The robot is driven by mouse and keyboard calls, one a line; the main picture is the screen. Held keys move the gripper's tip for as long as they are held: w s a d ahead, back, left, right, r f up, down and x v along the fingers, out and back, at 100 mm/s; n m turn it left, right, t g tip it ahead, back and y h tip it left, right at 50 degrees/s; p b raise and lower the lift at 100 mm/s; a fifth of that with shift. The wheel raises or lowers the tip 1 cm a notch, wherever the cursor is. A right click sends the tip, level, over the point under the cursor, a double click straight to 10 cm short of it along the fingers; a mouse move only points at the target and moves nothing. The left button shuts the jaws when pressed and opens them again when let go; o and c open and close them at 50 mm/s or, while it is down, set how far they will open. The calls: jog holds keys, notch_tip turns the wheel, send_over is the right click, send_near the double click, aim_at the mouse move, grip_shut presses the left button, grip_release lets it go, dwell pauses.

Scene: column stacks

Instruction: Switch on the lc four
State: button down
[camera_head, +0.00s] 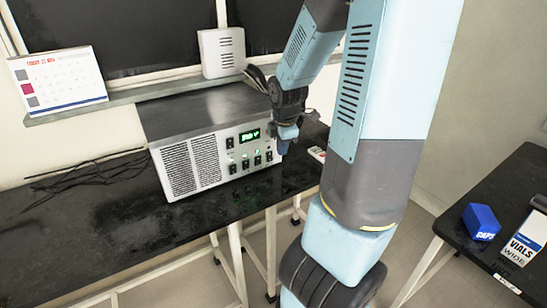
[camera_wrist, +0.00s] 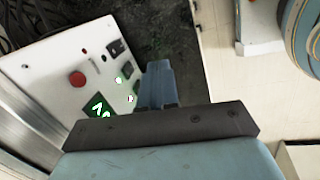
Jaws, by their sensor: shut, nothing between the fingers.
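A silver instrument box (camera_head: 190,135) with vent grilles stands on the black bench. Its front has a lit green display (camera_head: 250,135) and several black switches (camera_head: 245,163), some with green lights above them. I cannot read which one is lc four. The wrist view shows its panel (camera_wrist: 60,105) with the display (camera_wrist: 97,105), a red button (camera_wrist: 77,79) and a black switch (camera_wrist: 115,48). My gripper (camera_head: 287,135) is shut and empty at the right end of the front. In the wrist view my gripper (camera_wrist: 160,68) hides part of the panel's edge.
The black bench (camera_head: 100,215) is mostly clear in front of the box, with loose black cables (camera_head: 85,175) to its left. A calendar (camera_head: 58,78) and a white vented box (camera_head: 222,52) stand on the sill. A second table at right holds a blue box (camera_head: 481,222).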

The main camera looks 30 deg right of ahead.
aim_at(270, 157)
jog(key=shift+w+d+f+n+t+y, duration=0.25)
jog(key=shift+w+d+n+t+y, duration=0.35)
jog(key=shift+w+d+n, duration=0.45)
jog(key=shift+s+d, duration=0.1)
jog(key=shift+s, duration=0.05)
jog(key=shift+f, duration=0.15)
jog(key=shift+x, duration=4.7)
jog(key=shift+w+f, duration=0.2)
jog(key=shift+w, duration=0.05)
jog(key=shift+w+f, duration=0.15)
jog(key=shift+w, duration=1.7)
